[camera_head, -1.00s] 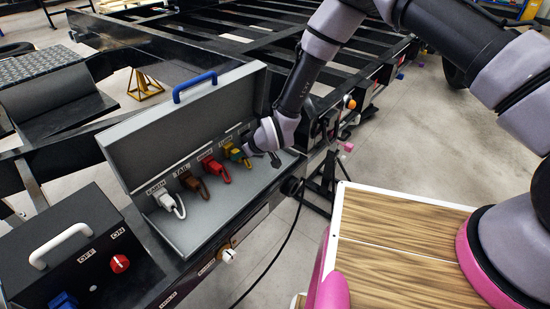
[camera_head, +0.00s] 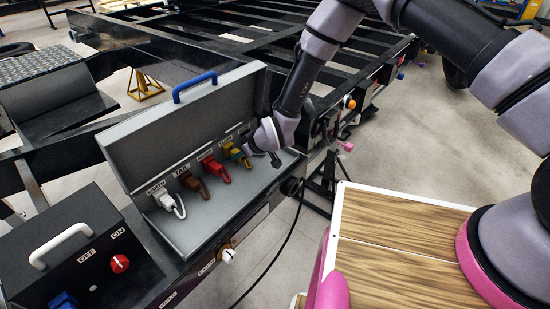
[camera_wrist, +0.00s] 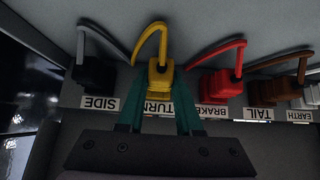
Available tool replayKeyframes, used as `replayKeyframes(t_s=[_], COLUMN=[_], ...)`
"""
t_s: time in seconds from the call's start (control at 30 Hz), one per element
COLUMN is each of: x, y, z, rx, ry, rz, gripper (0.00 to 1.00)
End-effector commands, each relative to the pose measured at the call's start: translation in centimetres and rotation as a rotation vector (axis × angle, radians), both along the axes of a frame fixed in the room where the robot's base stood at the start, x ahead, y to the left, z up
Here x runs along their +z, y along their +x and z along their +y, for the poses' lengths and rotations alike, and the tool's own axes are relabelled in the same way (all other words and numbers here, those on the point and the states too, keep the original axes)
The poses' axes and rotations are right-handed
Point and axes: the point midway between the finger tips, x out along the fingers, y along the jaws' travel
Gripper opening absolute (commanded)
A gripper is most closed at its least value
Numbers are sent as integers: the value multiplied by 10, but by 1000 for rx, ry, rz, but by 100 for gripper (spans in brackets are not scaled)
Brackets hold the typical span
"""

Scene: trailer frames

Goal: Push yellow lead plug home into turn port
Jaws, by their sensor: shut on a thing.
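The yellow lead plug (camera_wrist: 160,75) stands at the port marked TURN in the wrist view, its yellow cable looping up and over. My gripper (camera_wrist: 160,118) is shut on the yellow plug, one teal finger on each side. The TURN label (camera_wrist: 158,107) shows partly between the fingers. In the head view my gripper (camera_head: 246,154) reaches into the open grey box (camera_head: 210,228) at its right end, and the yellow plug (camera_head: 236,153) shows beside the fingers. The plug's lower end and the port opening are hidden, so I cannot tell how deep it sits.
The red plug (camera_wrist: 222,84), brown plug (camera_wrist: 262,92) and white plug (camera_wrist: 303,98) stand in a row on one side; a black plug (camera_wrist: 93,72) at SIDE is on the other. The raised lid (camera_head: 185,130) stands behind. A switch box (camera_head: 85,255) is at lower left.

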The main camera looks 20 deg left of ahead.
Motion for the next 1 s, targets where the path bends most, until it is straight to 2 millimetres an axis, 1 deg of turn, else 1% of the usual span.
replayKeyframes(t_s=[0.53,1.0], x=[0,0], y=[0,3], z=[1,7], rx=[0,0], ry=[0,0], rz=[0,0], gripper=[0,0])
